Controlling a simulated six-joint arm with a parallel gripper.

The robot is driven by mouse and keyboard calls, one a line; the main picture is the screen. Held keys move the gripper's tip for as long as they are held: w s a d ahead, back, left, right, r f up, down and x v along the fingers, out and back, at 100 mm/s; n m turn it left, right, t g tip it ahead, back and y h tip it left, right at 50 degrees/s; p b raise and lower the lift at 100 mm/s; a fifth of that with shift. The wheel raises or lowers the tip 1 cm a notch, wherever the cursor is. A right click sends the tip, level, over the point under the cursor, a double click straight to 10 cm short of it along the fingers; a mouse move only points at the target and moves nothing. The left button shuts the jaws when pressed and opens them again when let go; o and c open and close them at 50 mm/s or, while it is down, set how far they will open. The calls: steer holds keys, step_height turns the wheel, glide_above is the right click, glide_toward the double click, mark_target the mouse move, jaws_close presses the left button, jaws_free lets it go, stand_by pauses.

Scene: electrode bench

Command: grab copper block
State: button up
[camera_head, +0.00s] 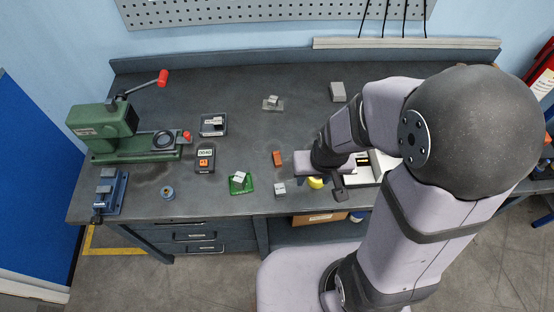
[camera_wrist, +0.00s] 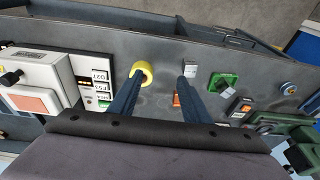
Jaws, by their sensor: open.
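The copper block (camera_head: 277,158) is a small orange-brown block on the grey bench top, left of my wrist in the head view. In the wrist view the copper block (camera_wrist: 177,99) shows beside the inner edge of the right finger, which hides part of it. My gripper (camera_wrist: 161,76) is open, its two dark blue fingers spread with nothing held between them. In the head view my own arm largely hides the gripper. How high the fingers are above the bench is hard to tell.
A silver block (camera_head: 280,189) and a yellow ring (camera_head: 316,183) lie near the front edge. A green tray (camera_head: 241,183), a meter (camera_head: 205,158) and a green press (camera_head: 105,128) stand left. The back middle is mostly clear.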

mark_target(276, 154)
steer(key=w+a+f+t+b, duration=0.1)
steer(key=w+a+f+t, duration=0.1)
steer(key=w+f, duration=0.1)
steer(key=w+a+f+t+b, duration=0.2)
steer(key=w+f, duration=0.2)
steer(key=w+a+f+t+b, duration=0.1)
steer(key=w+a+f+t, duration=0.1)
steer(key=w+f, duration=0.1)
steer(key=shift+w+f+t+y, duration=0.3)
steer(key=shift+f+t, duration=0.1)
steer(key=shift+f, duration=0.2)
steer(key=shift+w+a+f+n+t+b, duration=0.25)
steer(key=shift+t+b, duration=0.15)
steer(key=shift+t, duration=0.2)
steer(key=shift+w+a+f+n+t+b, duration=0.15)
steer(key=shift+a+f+t+b, duration=0.1)
steer(key=shift+t+b, duration=0.25)
steer(key=shift+s+a+r+t+y, duration=0.15)
steer(key=shift+a+t, duration=0.1)
steer(key=shift+t, duration=0.2)
steer(key=shift+a+r+t+y, duration=0.1)
steer(key=shift+a+t+y, duration=0.1)
steer(key=shift+t, duration=0.25)
steer(key=shift+f+b, duration=0.1)
steer(key=shift+b, duration=0.4)
steer(key=shift+b+x, duration=0.75)
steer(key=shift+b, duration=0.35)
steer(key=shift+w+b, duration=0.3)
steer(key=shift+b, duration=0.15)
steer(key=shift+w, duration=0.1)
